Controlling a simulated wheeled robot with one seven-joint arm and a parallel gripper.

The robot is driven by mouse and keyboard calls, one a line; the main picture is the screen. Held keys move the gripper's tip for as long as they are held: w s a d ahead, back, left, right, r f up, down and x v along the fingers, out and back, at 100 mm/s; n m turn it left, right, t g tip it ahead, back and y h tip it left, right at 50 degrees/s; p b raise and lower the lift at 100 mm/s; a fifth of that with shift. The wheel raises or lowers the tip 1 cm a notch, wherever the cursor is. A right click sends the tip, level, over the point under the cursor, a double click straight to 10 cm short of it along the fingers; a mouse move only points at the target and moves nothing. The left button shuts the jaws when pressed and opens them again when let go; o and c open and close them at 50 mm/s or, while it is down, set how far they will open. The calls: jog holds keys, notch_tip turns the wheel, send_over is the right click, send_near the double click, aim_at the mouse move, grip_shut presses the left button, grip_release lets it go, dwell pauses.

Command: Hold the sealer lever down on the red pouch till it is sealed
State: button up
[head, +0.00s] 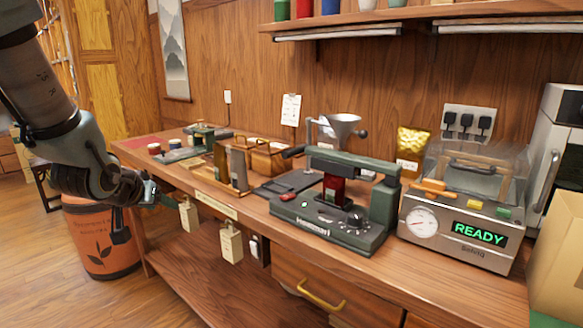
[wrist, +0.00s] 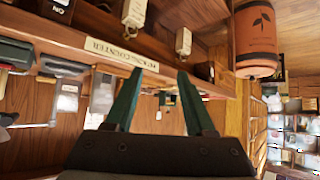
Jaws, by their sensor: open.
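The dark green sealer (head: 325,228) stands on the counter in the middle of the head view, with a small green light and a black knob on its front. Its lever (head: 350,162) is a long green bar across the top, with a black handle (head: 293,152) at its left end. The red pouch (head: 334,187) is upright under the lever; whether the bar touches it, I cannot tell. My gripper (head: 151,193) is at the counter's front edge on the left, well away from the sealer. In the wrist view its green fingers (wrist: 164,72) are apart, with nothing between them.
A vacuum machine (head: 462,240) reading READY stands right of the sealer, with a gold pouch (head: 411,148) behind. An orange bin (head: 97,240) stands below my arm.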

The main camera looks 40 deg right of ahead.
jog(key=s+d+r+m+h+b, duration=0.1)
jog(key=s+d+m+h, duration=0.15)
jog(key=d, duration=0.35)
jog(key=s+d+r+m+h, duration=0.1)
jog(key=d+r+h, duration=0.15)
jog(key=d, duration=0.25)
jog(key=m+g+h+b, duration=0.1)
jog(key=m+g+h, duration=0.25)
jog(key=h, duration=0.35)
send_near(289, 154)
jog(key=n, duration=0.1)
jog(key=x, duration=0.3)
jog(key=p+x, duration=0.1)
jog(key=x, duration=0.3)
jog(key=w+x, duration=0.1)
jog(key=x, duration=0.3)
jog(key=shift+f, duration=0.2)
jog(key=shift+s, duration=0.1)
jog(key=shift+c, duration=0.4)
grip_shut()
